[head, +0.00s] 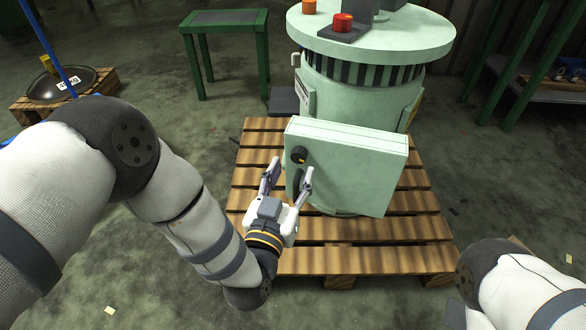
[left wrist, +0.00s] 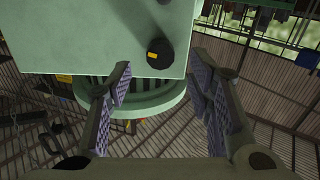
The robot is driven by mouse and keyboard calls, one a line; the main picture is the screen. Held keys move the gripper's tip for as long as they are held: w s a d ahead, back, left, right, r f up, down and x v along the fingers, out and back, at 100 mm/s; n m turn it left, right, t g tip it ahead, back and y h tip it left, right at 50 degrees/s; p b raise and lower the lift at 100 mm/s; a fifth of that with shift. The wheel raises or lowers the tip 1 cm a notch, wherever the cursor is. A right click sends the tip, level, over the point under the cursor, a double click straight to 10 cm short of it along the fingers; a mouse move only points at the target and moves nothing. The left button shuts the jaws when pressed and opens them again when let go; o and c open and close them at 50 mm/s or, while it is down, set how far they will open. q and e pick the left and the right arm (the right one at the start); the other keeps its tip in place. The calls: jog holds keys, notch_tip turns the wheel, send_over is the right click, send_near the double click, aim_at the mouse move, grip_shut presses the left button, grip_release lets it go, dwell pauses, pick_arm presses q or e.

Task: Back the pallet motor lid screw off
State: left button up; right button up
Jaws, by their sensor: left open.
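The pale green motor (head: 345,165) stands on a wooden pallet, its flat box-shaped lid (head: 355,150) facing me. A round black screw knob (head: 299,155) with a small orange mark sits near the lid's left edge. In the left wrist view the knob (left wrist: 159,53) is ahead, beyond the fingertips and roughly between them. My left gripper (head: 290,168) is open and empty, just in front of the lid and slightly below the knob. Its two spread fingers also show in the left wrist view (left wrist: 160,80). My right arm enters at the lower right, but its gripper cannot be made out.
The wooden pallet (head: 405,228) extends around the motor. A green table (head: 228,18) stands behind at the left. A dark round part lies on a smaller pallet (head: 100,80) at far left. A green shelf (head: 545,90) stands at the right. The floor between is mostly clear.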

aim_at(297, 158)
pick_arm(q)
jog(key=b+x, duration=0.1)
jog(key=x, duration=0.3)
jog(key=shift+f, duration=0.1)
jog(key=shift+s, duration=0.1)
grip_shut()
